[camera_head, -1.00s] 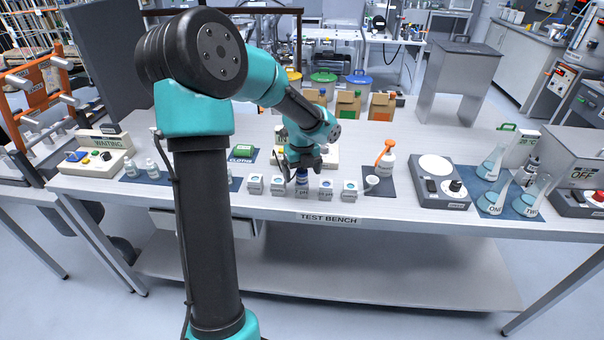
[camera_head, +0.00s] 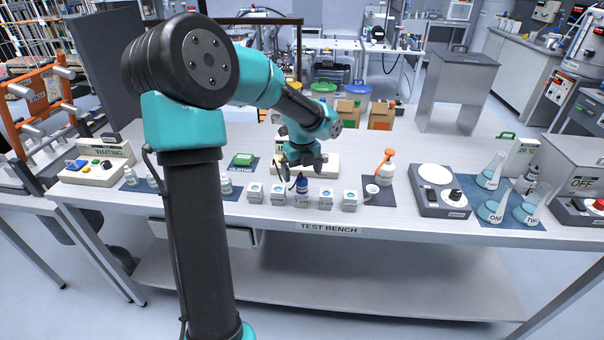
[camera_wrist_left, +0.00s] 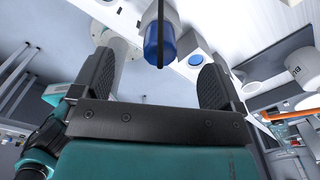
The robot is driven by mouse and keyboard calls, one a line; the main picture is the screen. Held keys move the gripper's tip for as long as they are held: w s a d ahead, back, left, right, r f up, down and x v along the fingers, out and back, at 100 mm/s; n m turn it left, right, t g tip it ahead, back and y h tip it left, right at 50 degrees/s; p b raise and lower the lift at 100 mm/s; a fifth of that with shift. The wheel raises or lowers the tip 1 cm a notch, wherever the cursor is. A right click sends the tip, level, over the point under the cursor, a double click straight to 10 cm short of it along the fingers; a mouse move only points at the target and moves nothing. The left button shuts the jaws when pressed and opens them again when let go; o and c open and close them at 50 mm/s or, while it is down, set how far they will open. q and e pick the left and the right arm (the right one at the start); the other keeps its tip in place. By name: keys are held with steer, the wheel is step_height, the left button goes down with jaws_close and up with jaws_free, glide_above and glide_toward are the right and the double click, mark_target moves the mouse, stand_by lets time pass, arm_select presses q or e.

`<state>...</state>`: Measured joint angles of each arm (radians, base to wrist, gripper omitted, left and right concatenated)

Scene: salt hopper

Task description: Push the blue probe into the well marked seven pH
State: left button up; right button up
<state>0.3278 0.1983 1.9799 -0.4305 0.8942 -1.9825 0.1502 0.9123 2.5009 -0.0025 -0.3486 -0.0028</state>
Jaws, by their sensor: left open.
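The blue probe (camera_head: 302,185) stands upright in the middle block of a row of small pale blocks; this well (camera_head: 302,200) bears a partly readable pH label. Whether the probe is fully seated I cannot tell. My left gripper (camera_head: 303,170) is open and empty just above the probe, its fingers pointing down. In the left wrist view the blue probe (camera_wrist_left: 159,45) shows beyond the open fingers, between their lines, with a dark cable or rod across it. My right gripper is not in view.
Other wells (camera_head: 278,194) stand close on both sides of the probe. The bench front edge is just before the wells.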

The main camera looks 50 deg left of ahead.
arm_select(q)
steer(key=shift+r, duration=0.55)
step_height(320, 180, up, 17)
steer(key=shift+r, duration=0.2)
stand_by(0.5)
stand_by(1.4)
steer(key=shift+f, duration=0.25)
steer(key=shift+c, duration=1.2)
step_height(320, 180, down, 12)
steer(key=n, duration=0.4)
steer(key=shift+f+n, duration=0.2)
steer(key=shift+n, duration=0.1)
steer(key=c, duration=1)
steer(key=shift+f, duration=0.2)
steer(key=shift+c, duration=1)
jaws_close()
